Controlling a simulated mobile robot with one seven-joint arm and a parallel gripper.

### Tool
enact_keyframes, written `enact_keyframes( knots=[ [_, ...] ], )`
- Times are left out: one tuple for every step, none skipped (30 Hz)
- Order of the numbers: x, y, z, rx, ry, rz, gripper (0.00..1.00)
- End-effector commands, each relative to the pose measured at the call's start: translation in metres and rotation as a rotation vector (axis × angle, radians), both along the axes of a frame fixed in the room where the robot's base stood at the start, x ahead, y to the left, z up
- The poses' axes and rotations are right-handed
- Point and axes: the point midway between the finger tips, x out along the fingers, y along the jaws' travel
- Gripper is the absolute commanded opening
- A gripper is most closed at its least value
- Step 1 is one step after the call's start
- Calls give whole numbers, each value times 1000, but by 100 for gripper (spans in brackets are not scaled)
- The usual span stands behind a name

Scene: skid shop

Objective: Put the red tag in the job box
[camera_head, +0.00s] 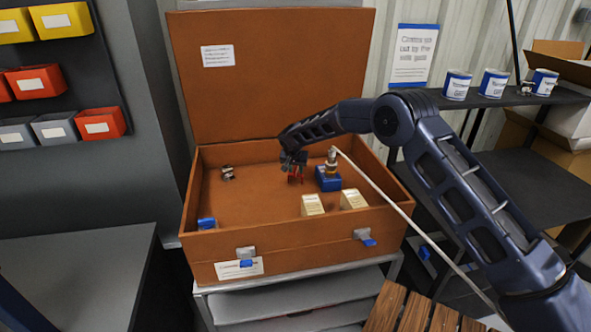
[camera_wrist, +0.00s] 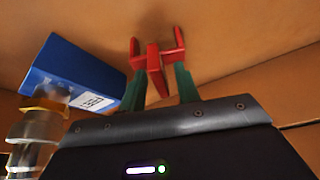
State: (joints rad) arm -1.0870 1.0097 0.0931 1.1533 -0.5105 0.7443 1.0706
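The job box (camera_head: 310,251) is a large orange-brown chest with its lid (camera_head: 275,85) raised, in the head view. My gripper (camera_head: 295,173) reaches down inside it, near the middle. In the wrist view, my gripper's green fingers with red tips (camera_wrist: 157,52) close in from both sides on a narrow red piece, the red tag (camera_wrist: 157,75). The tag appears pinched between the tips, above the brown box floor. Tag and fingertips share the same red, so their edges are hard to separate, and in the head view they blend together.
In the box, a blue block (camera_head: 328,180) with a metal fitting stands right beside my gripper. Two cream cartons (camera_head: 313,205) (camera_head: 353,199) stand near the front, a small metal part (camera_head: 228,173) at left and a blue item (camera_head: 207,223) at front left. The left floor is fairly clear.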

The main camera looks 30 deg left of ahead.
Motion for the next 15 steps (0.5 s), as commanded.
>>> enact_keyframes(
  knots=[
    [0, 0, 1, 0, 0, 0, 32],
    [0, 0, 2, 0, 0, 0, 32],
    [0, 0, 3, 1, 0, 0, 32],
    [-1, 0, 5, 1, -1, 0, 32],
    [-2, 0, 8, 1, -1, 0, 32],
    [-3, -1, 12, 2, -1, 0, 32],
    [-4, -1, 17, 2, -1, 1, 32],
    [-6, -2, 21, 2, -1, 1, 32],
    [-8, -3, 26, 2, -1, 0, 32],
    [-10, -4, 31, 1, -2, 1, 32],
    [-12, -5, 37, 2, -1, 0, 32],
    [-15, -6, 44, 2, -1, 0, 32],
    [-18, -6, 50, 2, -1, 1, 32],
    [-20, -7, 56, 2, -1, 1, 32],
    [-23, -9, 63, 2, -1, 2, 32]
  ],
)
